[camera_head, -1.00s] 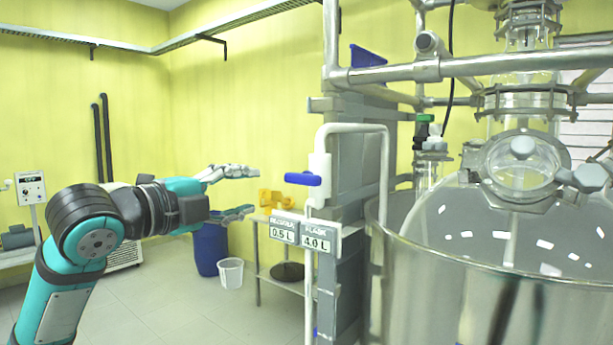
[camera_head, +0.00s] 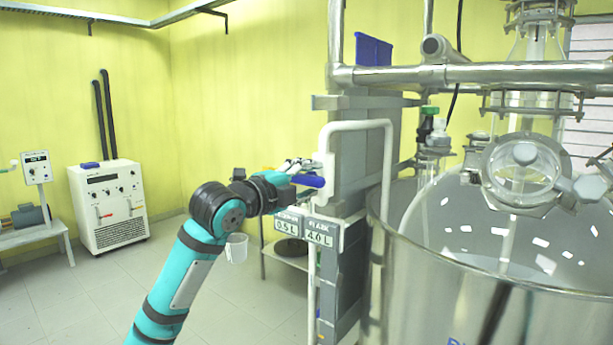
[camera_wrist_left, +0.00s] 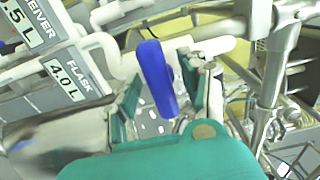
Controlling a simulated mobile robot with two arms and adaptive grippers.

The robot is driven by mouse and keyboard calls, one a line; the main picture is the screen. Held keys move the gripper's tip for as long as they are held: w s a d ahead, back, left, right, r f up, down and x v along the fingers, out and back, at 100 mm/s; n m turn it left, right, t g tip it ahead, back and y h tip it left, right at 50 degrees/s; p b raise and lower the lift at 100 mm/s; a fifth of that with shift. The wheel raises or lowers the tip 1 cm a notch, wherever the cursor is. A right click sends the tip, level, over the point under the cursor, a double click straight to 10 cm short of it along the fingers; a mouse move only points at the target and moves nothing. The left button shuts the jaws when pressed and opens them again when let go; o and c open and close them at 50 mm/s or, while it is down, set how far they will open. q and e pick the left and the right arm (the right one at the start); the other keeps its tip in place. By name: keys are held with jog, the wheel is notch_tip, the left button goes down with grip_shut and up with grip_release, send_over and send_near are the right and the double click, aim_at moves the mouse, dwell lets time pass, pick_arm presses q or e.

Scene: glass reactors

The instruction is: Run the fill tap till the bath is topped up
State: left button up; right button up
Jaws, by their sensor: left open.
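The fill tap is a white pipe (camera_head: 357,125) with a blue lever handle (camera_head: 309,181), at centre in the head view. The pipe bends over toward the large metal bath (camera_head: 425,275) at the right, which holds a glass vessel. My left gripper (camera_head: 299,172) is at the handle, partly overlapping it. In the left wrist view the blue handle (camera_wrist_left: 157,78) lies between the two open fingers of the gripper (camera_wrist_left: 165,92). I cannot tell whether a finger touches it. The bath's water level is not clear. My right gripper is out of view.
Signs marked receiver and flask (camera_head: 320,233) hang just below the tap; the flask sign (camera_wrist_left: 68,81) reads 4.0 L in the wrist view. A metal frame post (camera_head: 352,250) stands close behind.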

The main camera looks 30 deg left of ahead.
pick_arm(q)
grip_shut()
dwell(0.3)
jog(key=shift+n, duration=0.3)
jog(key=n+p, duration=0.2)
jog(key=n, duration=0.3)
jog(key=shift+r+n, duration=0.1)
jog(key=shift+n, duration=0.2)
jog(key=n+p, duration=0.2)
jog(key=n, duration=0.3)
jog(key=shift+n, duration=0.3)
